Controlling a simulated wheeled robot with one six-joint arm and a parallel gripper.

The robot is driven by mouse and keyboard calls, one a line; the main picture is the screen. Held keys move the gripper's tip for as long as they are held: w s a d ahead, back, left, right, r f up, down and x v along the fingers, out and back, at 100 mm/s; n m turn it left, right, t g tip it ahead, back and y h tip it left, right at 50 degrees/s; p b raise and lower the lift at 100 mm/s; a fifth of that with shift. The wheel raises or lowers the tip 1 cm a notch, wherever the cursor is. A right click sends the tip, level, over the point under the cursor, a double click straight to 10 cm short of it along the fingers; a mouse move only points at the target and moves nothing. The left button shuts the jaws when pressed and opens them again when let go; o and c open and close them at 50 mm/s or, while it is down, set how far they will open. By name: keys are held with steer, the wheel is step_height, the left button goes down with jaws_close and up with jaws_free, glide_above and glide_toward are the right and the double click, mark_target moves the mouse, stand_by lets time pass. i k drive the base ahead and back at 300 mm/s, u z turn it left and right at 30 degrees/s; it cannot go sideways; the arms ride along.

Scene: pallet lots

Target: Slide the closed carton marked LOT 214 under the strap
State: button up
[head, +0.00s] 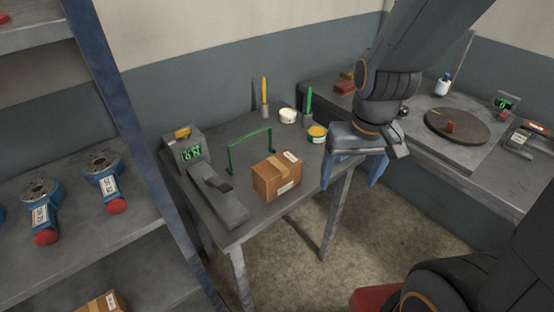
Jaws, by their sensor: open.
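A closed brown cardboard carton (268,182) sits on the grey table (236,209), near its front right edge. It has white labels on its top and front, too small to read, so I cannot confirm LOT 214. A thin green strap (250,137) stands as an arch on the table, just behind and left of the carton. The carton is not under it. My gripper (354,172) is at the right, beyond the table's right edge. Its blue fingers are apart and empty, and it is clear of the carton.
A scale with a green display (191,153) and a long grey device (218,196) occupy the table's left side. Another carton (103,303) is on the lower left shelf. A bench with a turntable (457,125) stands right.

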mark_target(272, 178)
steer(key=z, duration=0.5)
steer(key=k, duration=1.15)
steer(key=u, duration=0.4)
steer(key=i, duration=0.55)
steer(key=u, duration=0.6)
steer(key=i, duration=0.6)
steer(key=z, duration=0.05)
